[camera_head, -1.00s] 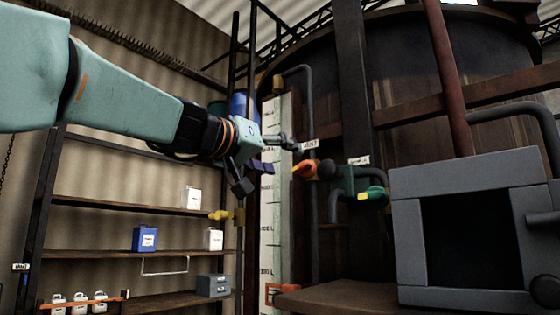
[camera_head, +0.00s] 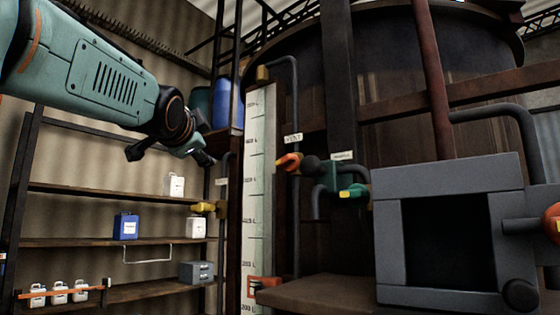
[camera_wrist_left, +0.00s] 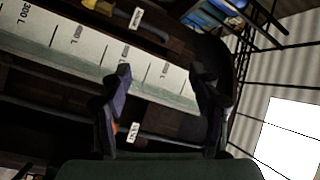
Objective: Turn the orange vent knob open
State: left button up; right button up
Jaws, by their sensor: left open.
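The orange vent knob (camera_head: 290,162) sits on a dark pipe fitting beside the tall white gauge board, under a small white label (camera_head: 293,138). Its handle points left in the head view. My left gripper (camera_head: 208,158) is to the left of the knob, apart from it, over the shelf side of the gauge board. In the left wrist view the two dark fingers (camera_wrist_left: 162,82) are spread with nothing held between them. The vent label (camera_wrist_left: 133,132) and a sliver of orange show by the left finger there; most of the knob is hidden. My right gripper is not in view.
A grey open-fronted box (camera_head: 450,175) stands at the right, with another orange knob (camera_head: 552,222) at the edge. A yellow valve (camera_head: 204,207) and shelves (camera_head: 120,243) are at the left.

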pick_arm(q)
notch_tip(320, 180, up, 3)
jog(key=d+m+t+h, duration=0.1)
jog(key=m+t, duration=0.1)
jog(key=m, duration=0.5)
jog(key=m+g+h, duration=0.6)
jog(key=m+h, duration=0.3)
jog(key=m, duration=1)
send_near(282, 160)
jog(key=w, duration=0.1)
jog(key=shift+m, duration=0.3)
jog(key=p+x, duration=0.3)
jog(key=x, duration=0.4)
jog(key=shift+d+r, duration=0.1)
jog(key=shift+d, duration=0.2)
jog(key=shift+w+d+p, duration=0.35)
jog(key=shift+w+p, duration=0.05)
jog(key=shift+w, duration=0.1)
jog(key=shift+s+a, duration=0.1)
jog(key=c, duration=1.2)
jog(key=shift+o, duration=0.2)
